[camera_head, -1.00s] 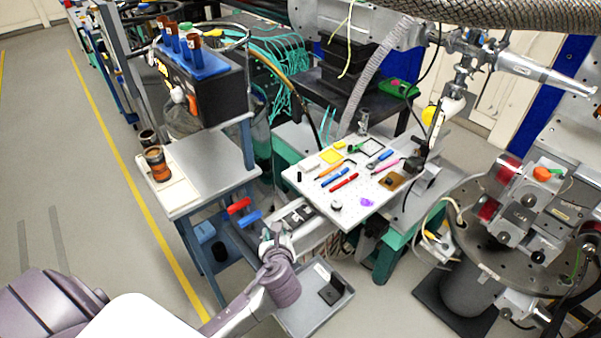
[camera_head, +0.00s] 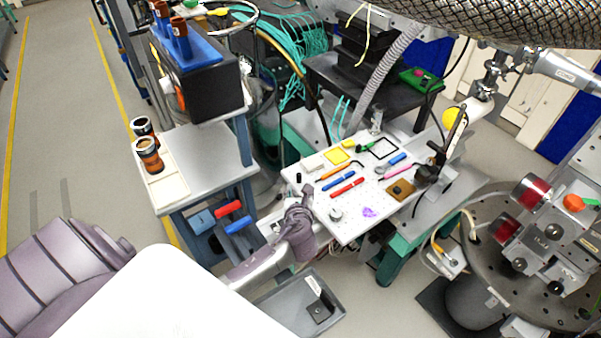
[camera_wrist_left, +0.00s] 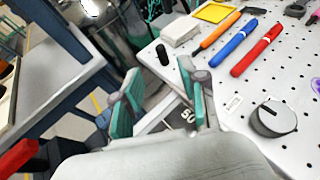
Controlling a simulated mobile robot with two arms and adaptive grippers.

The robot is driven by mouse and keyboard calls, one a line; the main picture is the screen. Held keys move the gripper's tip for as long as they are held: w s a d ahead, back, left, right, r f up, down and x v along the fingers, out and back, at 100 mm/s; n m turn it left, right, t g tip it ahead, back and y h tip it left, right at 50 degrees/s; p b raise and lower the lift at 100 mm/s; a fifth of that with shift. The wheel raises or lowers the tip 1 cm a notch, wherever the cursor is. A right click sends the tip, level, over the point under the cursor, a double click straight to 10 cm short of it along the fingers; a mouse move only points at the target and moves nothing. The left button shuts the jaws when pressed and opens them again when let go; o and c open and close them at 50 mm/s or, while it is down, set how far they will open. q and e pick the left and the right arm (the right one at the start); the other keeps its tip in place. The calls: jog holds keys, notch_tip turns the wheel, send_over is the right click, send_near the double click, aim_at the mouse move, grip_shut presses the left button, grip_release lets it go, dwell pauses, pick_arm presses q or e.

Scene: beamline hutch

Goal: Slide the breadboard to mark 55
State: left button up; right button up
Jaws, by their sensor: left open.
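The breadboard (camera_head: 350,228) is a white perforated plate on a bench at centre right in the head view, with tools on top. In the left wrist view, the breadboard (camera_wrist_left: 286,100) fills the right side. A black peg (camera_wrist_left: 162,55) stands near its left corner. My left gripper (camera_head: 303,191) is at the breadboard's left edge. In the left wrist view, my left gripper (camera_wrist_left: 168,86) has its two teal-padded fingers spread with nothing between them. A scale mark reading 50 (camera_wrist_left: 187,115) shows between the fingers. I cannot tell whether a finger touches the plate. My right gripper is not seen.
A grey side table (camera_head: 205,150) with orange-brown jars (camera_head: 149,155) stands to the left. Red (camera_head: 228,208) and blue (camera_head: 237,225) handles stick out near my left arm. A grey tray (camera_head: 330,285) lies below. A round instrument stage (camera_head: 500,262) stands to the right.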

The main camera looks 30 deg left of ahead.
aim_at(299, 177)
pick_arm(q)
jog(key=x, duration=0.9)
jog(key=shift+w+f, duration=0.2)
jog(key=shift+w, duration=0.1)
jog(key=shift+w+a+f, duration=0.1)
jog(key=shift+w+a, duration=0.15)
grip_shut()
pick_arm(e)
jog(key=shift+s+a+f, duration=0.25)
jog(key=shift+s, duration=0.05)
